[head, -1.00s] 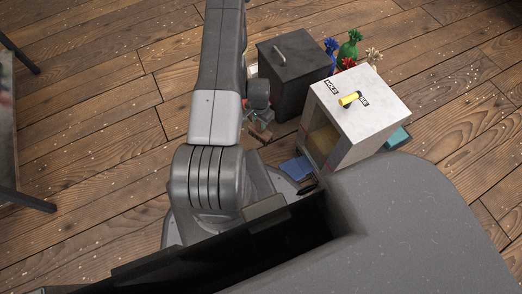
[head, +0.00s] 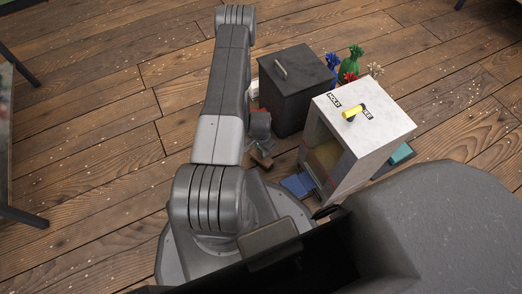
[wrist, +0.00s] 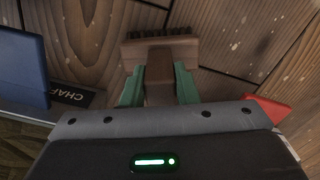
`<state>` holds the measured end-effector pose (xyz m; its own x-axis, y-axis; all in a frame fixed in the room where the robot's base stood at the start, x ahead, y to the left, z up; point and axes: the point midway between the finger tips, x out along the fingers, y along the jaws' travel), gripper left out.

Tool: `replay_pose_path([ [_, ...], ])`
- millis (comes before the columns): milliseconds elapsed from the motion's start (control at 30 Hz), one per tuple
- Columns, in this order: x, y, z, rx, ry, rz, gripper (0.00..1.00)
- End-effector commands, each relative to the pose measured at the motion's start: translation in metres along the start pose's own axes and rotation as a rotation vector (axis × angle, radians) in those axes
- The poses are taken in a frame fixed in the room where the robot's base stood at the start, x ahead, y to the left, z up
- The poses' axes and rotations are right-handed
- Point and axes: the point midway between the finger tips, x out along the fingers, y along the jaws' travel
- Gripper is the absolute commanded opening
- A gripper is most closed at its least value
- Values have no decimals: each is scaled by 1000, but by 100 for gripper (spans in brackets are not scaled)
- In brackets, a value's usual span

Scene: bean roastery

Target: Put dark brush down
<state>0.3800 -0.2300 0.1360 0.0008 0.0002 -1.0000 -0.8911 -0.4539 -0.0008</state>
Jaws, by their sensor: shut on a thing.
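The dark brush (wrist: 159,52), a brown block with a stubby handle and short dark bristles, is in the middle of the wrist view. My gripper (wrist: 159,86) is shut on its handle, with a green finger on each side. The bristle end points away from my gripper, over the plank floor. In the head view the brush (head: 261,159) shows small and brown just below my gripper (head: 260,144), left of the white box. I cannot tell whether the brush touches the floor.
A white box (head: 377,143) with an open front and yellow handle stands right of my gripper. A dark lidded bin (head: 292,95) stands behind. A blue item (head: 298,185) lies by the opening. A dark label (wrist: 72,96) reading "CHAF" and a red piece (wrist: 268,110) flank the brush.

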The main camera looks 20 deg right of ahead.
Motion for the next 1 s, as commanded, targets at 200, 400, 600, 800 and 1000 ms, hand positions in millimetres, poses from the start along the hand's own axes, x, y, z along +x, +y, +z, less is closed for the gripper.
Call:
replay_pose_path([
  [200,4,0,0,0,0,0,29],
  [400,2,0,0,0,0,0,49],
  [600,1,0,0,0,0,0,49],
  [800,-21,0,-1,0,1,-1,49],
  [1000,-66,0,-1,0,1,0,49],
])
